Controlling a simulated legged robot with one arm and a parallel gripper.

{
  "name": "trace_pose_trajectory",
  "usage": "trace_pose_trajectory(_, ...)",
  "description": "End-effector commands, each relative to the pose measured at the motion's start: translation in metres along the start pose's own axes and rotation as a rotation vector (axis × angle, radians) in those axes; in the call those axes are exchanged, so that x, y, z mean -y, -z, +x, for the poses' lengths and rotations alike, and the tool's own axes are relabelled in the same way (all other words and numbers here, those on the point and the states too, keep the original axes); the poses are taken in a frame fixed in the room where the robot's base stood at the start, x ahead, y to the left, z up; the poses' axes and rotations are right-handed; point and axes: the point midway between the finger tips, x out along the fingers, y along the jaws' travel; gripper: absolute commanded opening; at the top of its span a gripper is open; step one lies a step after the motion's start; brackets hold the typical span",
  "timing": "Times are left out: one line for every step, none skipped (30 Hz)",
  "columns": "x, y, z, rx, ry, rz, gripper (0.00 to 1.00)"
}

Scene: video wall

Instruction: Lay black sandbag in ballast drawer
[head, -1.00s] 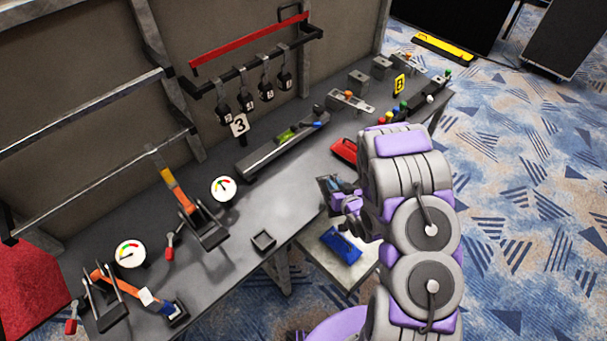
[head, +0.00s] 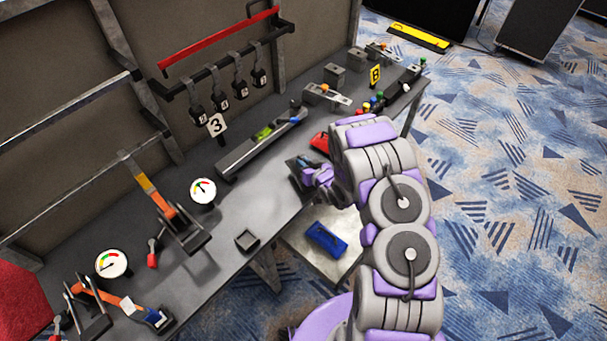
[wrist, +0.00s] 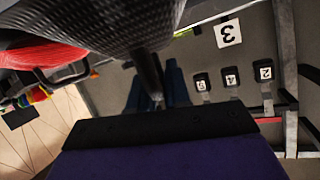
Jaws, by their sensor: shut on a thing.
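My gripper (head: 308,172) is above the bench's front edge and is shut on a dark thing, which I take to be the black sandbag. In the wrist view its dark woven surface (wrist: 105,28) fills the top, and a thin dark strap-like piece runs down from it towards the black-edged purple part of my gripper (wrist: 155,125). I cannot see the bag's full outline. A pale flat surface (head: 300,251) below the bench edge carries a blue bag (head: 326,238). I cannot tell whether this is the ballast drawer.
A red bag (head: 320,142) lies on the bench (head: 225,215) just behind my gripper and shows in the wrist view (wrist: 45,53).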

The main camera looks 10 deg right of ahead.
Motion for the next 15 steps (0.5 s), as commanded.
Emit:
trace_pose_trajectory(-0.003,0.006,0.008,-0.011,0.001,-0.003,0.00)
trace_pose_trajectory(-0.005,0.007,0.012,-0.010,0.001,-0.003,0.00)
trace_pose_trajectory(-0.008,0.008,0.017,-0.008,0.000,-0.003,0.00)
trace_pose_trajectory(-0.010,0.010,0.021,-0.009,0.000,-0.003,0.00)
trace_pose_trajectory(-0.011,0.013,0.024,-0.011,0.000,-0.003,0.00)
trace_pose_trajectory(-0.013,0.015,0.028,-0.012,0.001,-0.003,0.00)
trace_pose_trajectory(-0.014,0.015,0.030,-0.011,0.001,-0.003,0.00)
trace_pose_trajectory(-0.015,0.016,0.033,-0.010,0.001,-0.003,0.00)
trace_pose_trajectory(-0.016,0.016,0.035,-0.008,0.001,-0.004,0.00)
trace_pose_trajectory(-0.017,0.017,0.037,-0.007,0.001,-0.004,0.00)
trace_pose_trajectory(-0.018,0.018,0.038,-0.007,0.001,-0.004,0.00)
trace_pose_trajectory(-0.018,0.018,0.039,-0.007,0.001,-0.004,0.00)
trace_pose_trajectory(-0.019,0.019,0.040,-0.007,0.001,-0.004,0.00)
trace_pose_trajectory(-0.019,0.019,0.040,-0.007,0.001,-0.004,0.00)
trace_pose_trajectory(-0.020,0.019,0.041,-0.007,0.001,-0.004,0.00)
